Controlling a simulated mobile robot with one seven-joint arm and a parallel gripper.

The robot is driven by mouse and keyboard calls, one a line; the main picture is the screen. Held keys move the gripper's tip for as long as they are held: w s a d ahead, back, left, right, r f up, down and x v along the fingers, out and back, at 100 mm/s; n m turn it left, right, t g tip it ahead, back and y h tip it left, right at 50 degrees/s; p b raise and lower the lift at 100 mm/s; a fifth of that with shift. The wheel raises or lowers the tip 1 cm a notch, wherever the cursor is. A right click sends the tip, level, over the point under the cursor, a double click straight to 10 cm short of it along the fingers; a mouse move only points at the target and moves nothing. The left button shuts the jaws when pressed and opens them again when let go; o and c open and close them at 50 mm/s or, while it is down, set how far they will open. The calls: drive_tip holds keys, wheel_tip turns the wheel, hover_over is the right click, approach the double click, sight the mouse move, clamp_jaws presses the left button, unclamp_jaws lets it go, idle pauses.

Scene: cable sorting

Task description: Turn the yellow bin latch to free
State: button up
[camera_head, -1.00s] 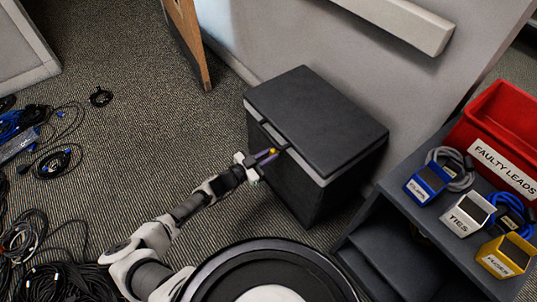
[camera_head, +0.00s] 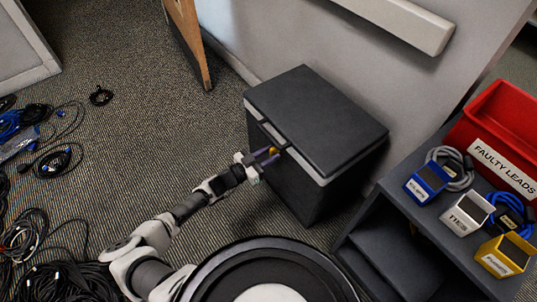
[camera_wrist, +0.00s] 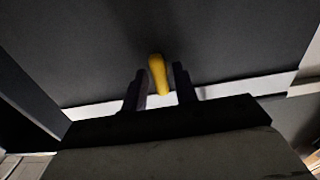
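The yellow latch (camera_head: 273,152) is on the front upper edge of the dark grey bin (camera_head: 318,115). In the wrist view the latch (camera_wrist: 157,76) is a rounded yellow lever standing nearly upright in the picture, tilted slightly. My gripper (camera_head: 269,157) is at the bin's front edge. In the wrist view its two dark fingers (camera_wrist: 160,86) stand either side of the latch. The left finger is very close to the latch and a narrow gap shows on the right; I cannot tell if either touches. The latch's base is partly hidden.
A grey shelf unit (camera_head: 385,262) at the right carries a red bin (camera_head: 508,118) labelled "FAULTY LEADS" and blue, white and yellow labelled holders. Loose cables (camera_head: 52,160) lie on the carpet at the left. A wall stands behind the bin.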

drive_tip(key=shift+o, duration=0.5)
drive_tip(key=p+v, duration=0.1)
drive_tip(key=v, duration=1.2)
drive_tip(key=shift+s+a, duration=0.25)
drive_tip(key=shift+a, duration=0.05)
drive_tip(key=shift+r, duration=0.1)
